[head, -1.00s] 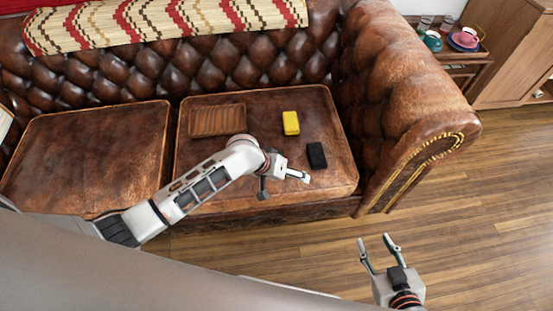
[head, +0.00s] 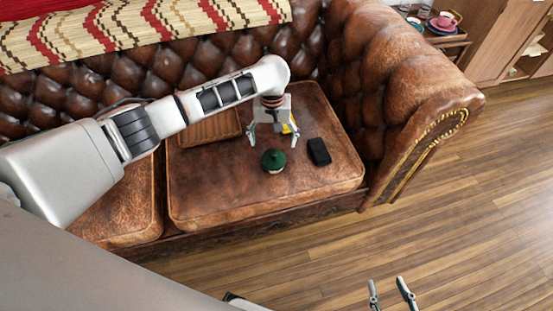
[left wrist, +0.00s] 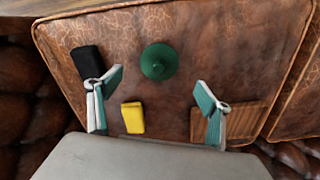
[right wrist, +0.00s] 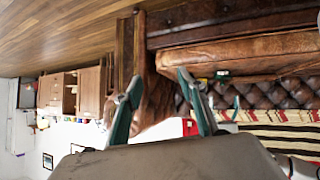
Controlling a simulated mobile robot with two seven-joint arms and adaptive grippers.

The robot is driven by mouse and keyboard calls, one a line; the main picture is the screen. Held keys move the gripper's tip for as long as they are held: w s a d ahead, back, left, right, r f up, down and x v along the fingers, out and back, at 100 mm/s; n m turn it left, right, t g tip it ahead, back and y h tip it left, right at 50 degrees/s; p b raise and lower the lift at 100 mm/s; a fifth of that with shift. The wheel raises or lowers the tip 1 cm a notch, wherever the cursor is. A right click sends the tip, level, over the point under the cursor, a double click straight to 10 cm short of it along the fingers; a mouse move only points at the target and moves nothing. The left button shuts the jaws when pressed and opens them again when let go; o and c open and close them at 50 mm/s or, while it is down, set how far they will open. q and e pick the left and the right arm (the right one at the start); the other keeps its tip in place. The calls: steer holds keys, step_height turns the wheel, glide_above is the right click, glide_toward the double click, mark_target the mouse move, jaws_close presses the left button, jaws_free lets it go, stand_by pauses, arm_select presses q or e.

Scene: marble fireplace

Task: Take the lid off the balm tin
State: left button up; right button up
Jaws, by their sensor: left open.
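The balm tin (head: 273,162) is a small round pot with a dark green domed lid and a pale band below it. It stands upright on the brown leather seat cushion (head: 225,190), lid on. In the left wrist view the tin (left wrist: 159,61) shows from above, beyond and between the fingertips. My left gripper (head: 272,138) is open and empty, just behind the tin, pointing down at the cushion. My right gripper (head: 388,284) is open and empty over the wood floor, away from the sofa. It also shows in the right wrist view (right wrist: 158,78).
A black block (head: 319,151) lies right of the tin. A yellow block (head: 289,127) is partly hidden behind my left gripper. A brown slatted wooden tray (head: 220,127) lies to the left, partly covered by my arm. The cushion in front of the tin is clear.

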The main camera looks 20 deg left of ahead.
mark_target(273, 153)
arm_select(q)
step_height(273, 153, down, 3)
steer(key=shift+s+r+b, duration=0.1)
steer(key=shift+s+b, duration=0.05)
steer(key=shift+b, duration=0.3)
steer(key=shift+f, duration=0.35)
step_height(273, 153, down, 2)
steer(key=shift+b, duration=0.95)
step_height(273, 153, down, 3)
steer(key=shift+r+b, duration=0.15)
steer(key=shift+b, duration=0.7)
steer(key=shift+w+r, duration=0.3)
steer(key=shift+s, duration=0.1)
steer(key=c, duration=2.3)
arm_select(e)
steer(key=a, duration=0.1)
steer(key=w+a, duration=0.1)
steer(key=a+r+y, duration=0.1)
steer(key=shift+w+t, duration=0.2)
steer(key=shift+t, duration=0.1)
